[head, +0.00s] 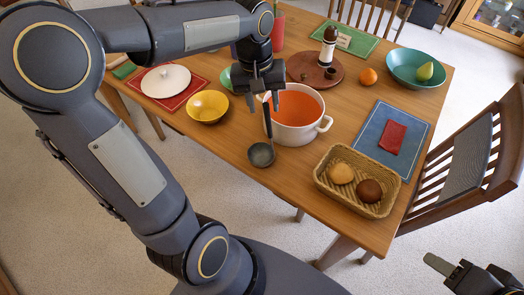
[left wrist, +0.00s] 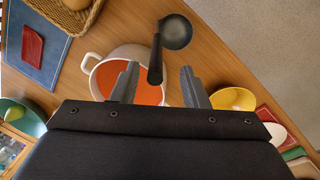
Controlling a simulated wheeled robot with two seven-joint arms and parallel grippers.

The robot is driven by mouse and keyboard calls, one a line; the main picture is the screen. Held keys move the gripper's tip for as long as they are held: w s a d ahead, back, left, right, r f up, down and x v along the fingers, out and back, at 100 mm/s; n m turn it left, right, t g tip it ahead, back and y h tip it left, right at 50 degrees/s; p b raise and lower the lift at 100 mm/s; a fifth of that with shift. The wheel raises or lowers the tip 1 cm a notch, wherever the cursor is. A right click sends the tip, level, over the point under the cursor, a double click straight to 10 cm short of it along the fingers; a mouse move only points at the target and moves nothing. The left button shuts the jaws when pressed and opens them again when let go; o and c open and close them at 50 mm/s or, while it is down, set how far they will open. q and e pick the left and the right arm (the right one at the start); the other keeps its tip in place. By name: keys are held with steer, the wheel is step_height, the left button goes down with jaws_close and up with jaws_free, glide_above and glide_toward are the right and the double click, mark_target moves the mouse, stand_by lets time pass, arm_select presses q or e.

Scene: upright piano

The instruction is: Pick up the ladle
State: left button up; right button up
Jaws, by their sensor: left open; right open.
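The ladle (head: 261,154) has a round grey bowl and a black handle. In the head view its bowl is at the table's front edge, beside the white pot (head: 297,137) of orange soup, and its handle rises toward my left gripper (head: 270,102). In the left wrist view the ladle's bowl (left wrist: 177,32) is beyond the fingertips, and the handle end shows between the open fingers of my left gripper (left wrist: 159,67). I cannot tell whether the fingers touch it. My right gripper (head: 447,268) is low at the right, away from the table, open and empty.
A yellow bowl (head: 207,106) stands left of the ladle. A wicker basket (head: 330,187) with two rolls is to the right, near the blue mat (head: 365,135). A wooden chair (head: 485,155) stands at the right. Open floor lies in front of the table.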

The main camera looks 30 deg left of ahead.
mark_target(267, 114)
arm_select(q)
steer(key=f, duration=0.2)
steer(key=d+f, duration=0.1)
steer(key=f, duration=0.1)
steer(key=shift+w+f, duration=0.15)
steer(key=shift+w, duration=0.05)
steer(key=shift+c, duration=0.3)
jaws_close()
